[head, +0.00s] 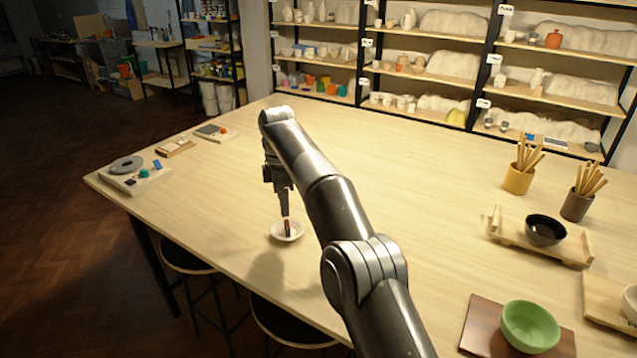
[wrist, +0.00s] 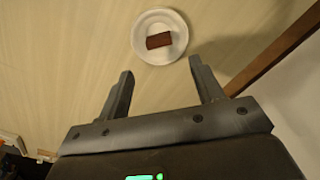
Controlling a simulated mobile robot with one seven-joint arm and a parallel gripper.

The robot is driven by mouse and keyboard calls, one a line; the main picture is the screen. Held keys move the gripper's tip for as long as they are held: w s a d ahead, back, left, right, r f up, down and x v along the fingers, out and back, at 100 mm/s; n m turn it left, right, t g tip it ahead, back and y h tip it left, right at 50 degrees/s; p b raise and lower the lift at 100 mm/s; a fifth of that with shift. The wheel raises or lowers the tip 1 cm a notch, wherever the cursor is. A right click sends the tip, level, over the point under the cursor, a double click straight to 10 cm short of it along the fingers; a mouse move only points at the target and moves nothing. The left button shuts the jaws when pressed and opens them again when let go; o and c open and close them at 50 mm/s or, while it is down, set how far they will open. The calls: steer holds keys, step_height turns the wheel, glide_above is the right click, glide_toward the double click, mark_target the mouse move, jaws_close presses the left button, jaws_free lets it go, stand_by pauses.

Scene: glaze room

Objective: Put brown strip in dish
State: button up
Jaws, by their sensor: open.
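The brown strip (wrist: 158,40) lies in the small white dish (wrist: 146,20), well inside the rim in the wrist view. In the head view the brown strip (head: 288,228) also shows within the white dish (head: 299,233), which stands on the wooden table. My gripper (wrist: 162,77) is open, with nothing between its two fingers. In the head view my gripper (head: 285,212) points down just above the dish. In the wrist view its fingertips are apart from the strip.
The table (head: 430,180) around the dish is clear. A green bowl (head: 530,326) on a brown board, a black bowl (head: 545,230) on a wooden stand and tool pots (head: 518,179) are at the right. A scale-like device (head: 130,171) is at the far left.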

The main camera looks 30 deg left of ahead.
steer(key=w+d+r+m+t, duration=0.1)
steer(key=w+d+r+m, duration=0.2)
steer(key=d+r, duration=0.35)
steer(key=w+d+r+m, duration=0.25)
steer(key=d+r, duration=0.25)
steer(key=d, duration=0.3)
steer(key=s+d+r+m+t, duration=0.1)
steer(key=d+r+m, duration=0.2)
steer(key=d, duration=0.7)
steer(key=s+d+r+m+t, duration=0.1)
steer(key=d+r+m, duration=0.3)
steer(key=d, duration=0.6)
steer(key=s+d+f+m+t, duration=0.15)
steer(key=s+d+m, duration=0.35)
steer(key=s+d, duration=0.5)
steer(key=s+d+f+m, duration=0.3)
steer(key=s+d+m, duration=0.3)
steer(key=d, duration=0.7)
steer(key=s+d+f+m+t, duration=0.1)
steer(key=s+d+f+m, duration=0.2)
steer(key=s, duration=0.6)
step_height(320, 180, down, 4)
steer(key=shift+d+r, duration=0.15)
steer(key=shift+d, duration=1.05)
steer(key=shift+m, duration=0.25)
